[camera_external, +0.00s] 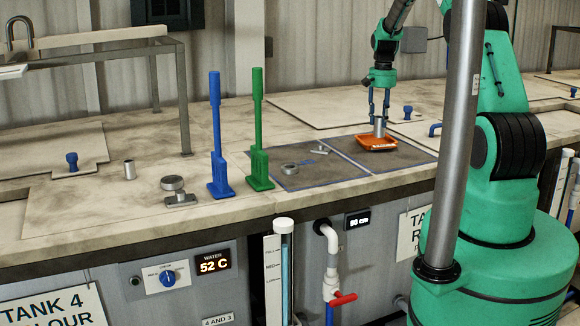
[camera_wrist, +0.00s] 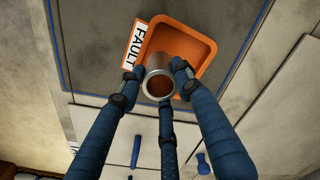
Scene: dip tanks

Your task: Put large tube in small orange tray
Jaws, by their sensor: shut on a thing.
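The large tube (camera_external: 379,127) is a grey metal cylinder, held upright in my gripper (camera_external: 379,108). In the wrist view the tube (camera_wrist: 158,78) sits between the blue fingers of my gripper (camera_wrist: 158,76), and its open end shows. The small orange tray (camera_external: 377,142) lies on the dark mat, directly under the tube. In the wrist view the tray (camera_wrist: 208,50) shows around and behind the tube, with a white FAULT label at its left edge. The tube's lower end appears within the tray's outline; I cannot tell whether it touches the tray floor.
The dark mat (camera_external: 325,180) also holds a round metal part (camera_external: 290,168) and a small metal piece (camera_external: 321,150). Blue (camera_external: 217,140) and green (camera_external: 258,140) upright tools stand to the left. A smaller tube (camera_external: 130,170) and a metal knob part (camera_external: 174,188) stand further left.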

